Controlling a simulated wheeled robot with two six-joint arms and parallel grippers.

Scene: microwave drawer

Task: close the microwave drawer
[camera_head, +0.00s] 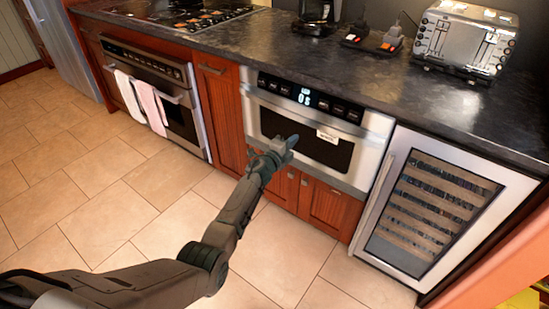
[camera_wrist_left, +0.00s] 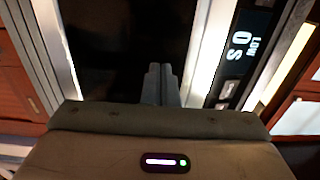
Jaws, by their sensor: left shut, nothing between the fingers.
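The microwave drawer (camera_head: 345,157) is a silver-framed unit with a dark window, built in under the counter. A black control strip with a lit display (camera_head: 305,96) runs above it. The drawer front looks about flush with the cabinets; I cannot tell whether a small gap is left. My left gripper (camera_head: 290,143) is in front of the dark window, its fingers shut and empty. In the left wrist view the shut fingers (camera_wrist_left: 161,85) point at the dark window (camera_wrist_left: 125,40), with the display (camera_wrist_left: 240,45) to the right. Contact cannot be made out. My right gripper is not in view.
A wine cooler (camera_head: 430,205) stands right of the microwave. An oven (camera_head: 155,90) with hanging towels (camera_head: 150,105) is at left. Red cabinet doors (camera_head: 325,205) are below the drawer. A toaster (camera_head: 465,40) stands on the dark counter. The tiled floor at left is clear.

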